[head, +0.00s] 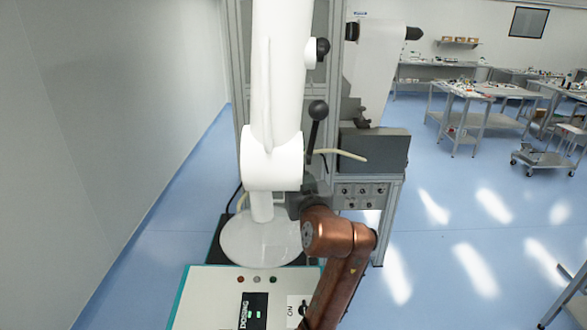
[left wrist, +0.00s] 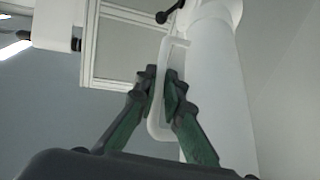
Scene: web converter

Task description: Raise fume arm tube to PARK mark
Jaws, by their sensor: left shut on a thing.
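The white fume arm tube (head: 277,75) comes down from the top of the head view to a wide white hood (head: 260,237) above the machine. A black ball-ended lever (head: 315,128) stands beside the tube. In the left wrist view, the tube (left wrist: 215,90) carries a white loop handle (left wrist: 154,122). My left gripper (left wrist: 162,88) is shut on this handle, with one green finger on each side. In the head view, my copper arm reaches up from the bottom, and the gripper is mostly hidden behind it. I cannot make out a PARK mark. My right gripper is not in view.
A cream control panel (head: 205,296) with a DOSING display and an ON switch lies below the hood. A grey cabinet (head: 374,150) with knobs stands right behind the arm. A grey wall is at left. Open blue floor and workbenches (head: 480,93) are at right.

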